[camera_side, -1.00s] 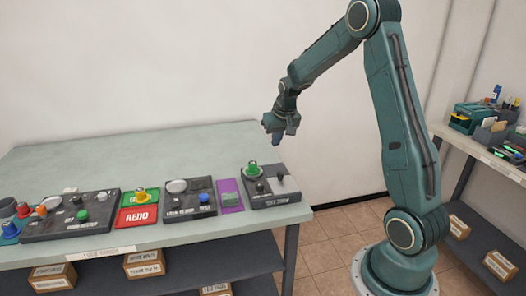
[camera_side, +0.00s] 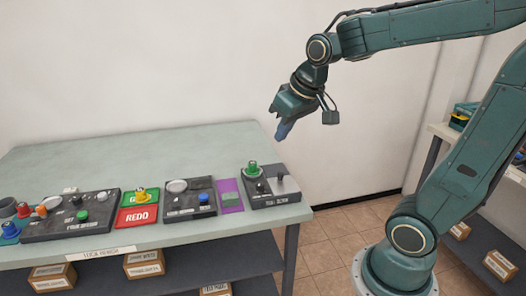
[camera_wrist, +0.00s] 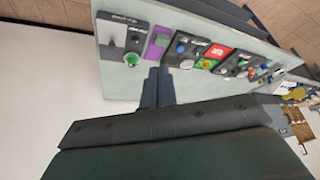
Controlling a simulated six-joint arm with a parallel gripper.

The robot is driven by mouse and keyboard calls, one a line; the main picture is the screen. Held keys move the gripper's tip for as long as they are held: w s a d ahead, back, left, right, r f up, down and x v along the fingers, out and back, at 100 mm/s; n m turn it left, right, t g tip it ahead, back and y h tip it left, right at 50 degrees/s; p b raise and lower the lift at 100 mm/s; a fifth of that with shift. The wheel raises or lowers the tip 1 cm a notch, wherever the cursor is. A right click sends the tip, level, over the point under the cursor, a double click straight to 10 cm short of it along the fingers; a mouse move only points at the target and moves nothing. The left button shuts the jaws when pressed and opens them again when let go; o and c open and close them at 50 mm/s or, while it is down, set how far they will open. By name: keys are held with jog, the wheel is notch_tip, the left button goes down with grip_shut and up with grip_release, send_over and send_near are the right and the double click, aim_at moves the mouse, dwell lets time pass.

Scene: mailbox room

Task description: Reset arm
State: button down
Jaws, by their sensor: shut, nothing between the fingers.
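My gripper (camera_side: 281,131) hangs in the air above the right end of the workbench, pointing down. It is shut and empty. In the wrist view its closed fingers (camera_wrist: 157,86) show at the middle, in front of the bench top. The nearest panel to it is the rightmost dark control panel (camera_side: 287,201), which bears a green knob (camera_side: 252,168). That panel also shows in the wrist view (camera_wrist: 121,40). My gripper is clear of it and touches nothing.
The bench (camera_side: 150,145) also holds a purple pad (camera_side: 227,184), a red REDO plate (camera_side: 137,217) and further panels with buttons. Boxes (camera_side: 145,263) stand on its lower shelf. A second shelf unit (camera_side: 440,133) is at the right. The air around my gripper is free.

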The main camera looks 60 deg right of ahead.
jog(key=s+a+n, duration=0.1)
jog(key=s+a, duration=0.2)
jog(key=s, duration=0.3)
jog(key=s+a+n+y, duration=0.1)
jog(key=s+a, duration=0.2)
jog(key=s, duration=0.3)
jog(key=shift+a+n+t, duration=0.3)
jog(key=shift+a+t, duration=0.1)
jog(key=c, duration=2.1)
grip_release()
